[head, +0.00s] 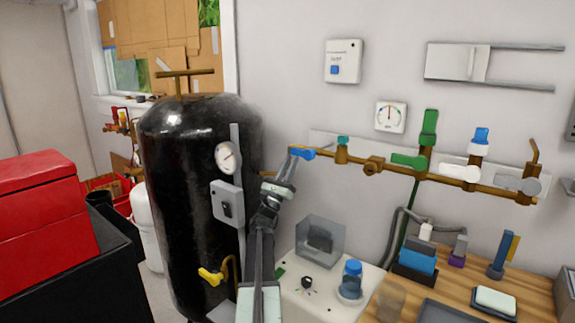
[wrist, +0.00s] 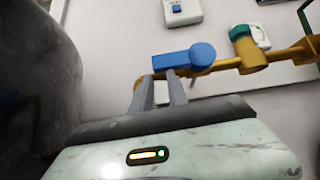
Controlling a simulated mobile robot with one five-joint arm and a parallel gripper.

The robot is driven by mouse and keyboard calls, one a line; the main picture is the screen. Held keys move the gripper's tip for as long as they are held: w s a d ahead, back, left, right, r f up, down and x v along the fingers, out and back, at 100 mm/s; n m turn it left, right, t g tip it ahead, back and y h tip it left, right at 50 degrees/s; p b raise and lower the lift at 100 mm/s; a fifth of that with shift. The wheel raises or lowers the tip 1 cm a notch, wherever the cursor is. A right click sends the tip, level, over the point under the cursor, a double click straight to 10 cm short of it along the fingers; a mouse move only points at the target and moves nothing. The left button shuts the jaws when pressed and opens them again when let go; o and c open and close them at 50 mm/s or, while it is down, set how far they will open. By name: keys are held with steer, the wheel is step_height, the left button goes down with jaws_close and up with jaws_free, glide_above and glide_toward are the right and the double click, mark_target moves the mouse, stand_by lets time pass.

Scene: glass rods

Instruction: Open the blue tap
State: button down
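The blue tap (head: 302,153) sits at the left end of a brass pipe on the wall. In the wrist view its blue lever (wrist: 182,60) points left, with a round cap at its right end. My gripper (head: 291,161) reaches up to the tap from below. In the wrist view the two fingers of my gripper (wrist: 159,74) stand apart with a gap between them, their tips at the lower edge of the lever's left part. I cannot tell whether they touch it. Nothing shows held between them.
A black tank (head: 185,150) stands close to the left of my arm. The brass pipe (head: 375,168) continues right with a teal knob (head: 343,141), a green lever (head: 408,161) and a white lever (head: 459,173). Below are a clear box (head: 321,240) and a blue-capped bottle (head: 351,278).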

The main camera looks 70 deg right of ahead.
steer(key=shift+w+r, duration=0.25)
steer(key=shift+r, duration=0.1)
steer(key=w+a+f+b, duration=0.1)
steer(key=a+f+b, duration=0.5)
steer(key=f+b, duration=0.5)
steer(key=shift+w+a+f+b, duration=0.35)
steer(key=shift+w+b, duration=0.05)
